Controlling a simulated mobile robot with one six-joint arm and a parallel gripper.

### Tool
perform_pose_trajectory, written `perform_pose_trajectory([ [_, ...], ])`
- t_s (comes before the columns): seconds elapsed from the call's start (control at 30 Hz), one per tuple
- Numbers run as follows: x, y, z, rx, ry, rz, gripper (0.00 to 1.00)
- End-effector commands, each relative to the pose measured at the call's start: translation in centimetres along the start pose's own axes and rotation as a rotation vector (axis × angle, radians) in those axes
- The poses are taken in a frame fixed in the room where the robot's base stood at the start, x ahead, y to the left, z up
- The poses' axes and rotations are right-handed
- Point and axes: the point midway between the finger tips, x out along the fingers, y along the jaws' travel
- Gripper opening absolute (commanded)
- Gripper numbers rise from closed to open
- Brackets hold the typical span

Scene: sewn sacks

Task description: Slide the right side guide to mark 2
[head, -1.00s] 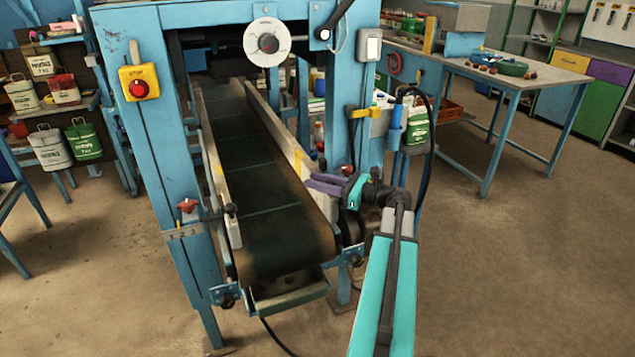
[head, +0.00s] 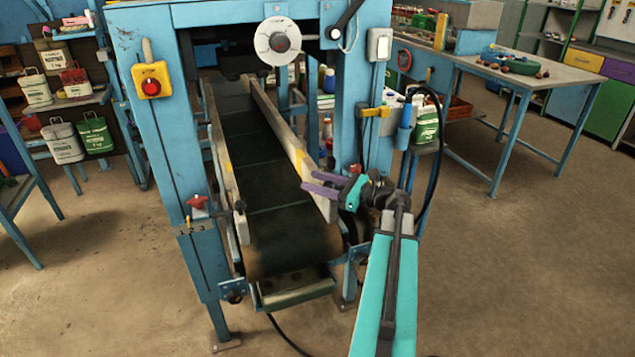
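The right side guide (head: 288,138) is a pale rail with a yellow patch along the right edge of the dark conveyor belt (head: 248,150). My gripper (head: 307,181) is at the guide's near end, with two purple fingers pointing left. A gap shows between the fingers, so it looks open. The fingertips overlap the guide in the picture; whether they touch it I cannot tell. A plate marked 1 2 3 (head: 192,229) is on the left post, below a red knob (head: 197,202). I cannot make out a scale on the right side, where my gripper covers part of the view.
The left guide (head: 222,165) runs along the belt's other edge. The blue frame (head: 165,140) carries a yellow box with a red button (head: 152,80) and a white dial (head: 278,42). A black cable hangs right of my gripper. A workbench (head: 560,85) stands behind; the right floor is clear.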

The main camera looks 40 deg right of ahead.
Motion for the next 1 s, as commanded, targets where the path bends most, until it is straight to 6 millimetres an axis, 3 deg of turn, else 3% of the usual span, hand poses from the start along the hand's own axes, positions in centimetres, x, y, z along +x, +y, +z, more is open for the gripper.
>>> perform_pose_trajectory([
  [0.47, -1.0, -0.1, 0.0, 0.000, 0.000, -0.003, 0.44],
  [1.0, -8.0, 0.0, 0.0, 0.000, 0.001, -0.002, 0.44],
])
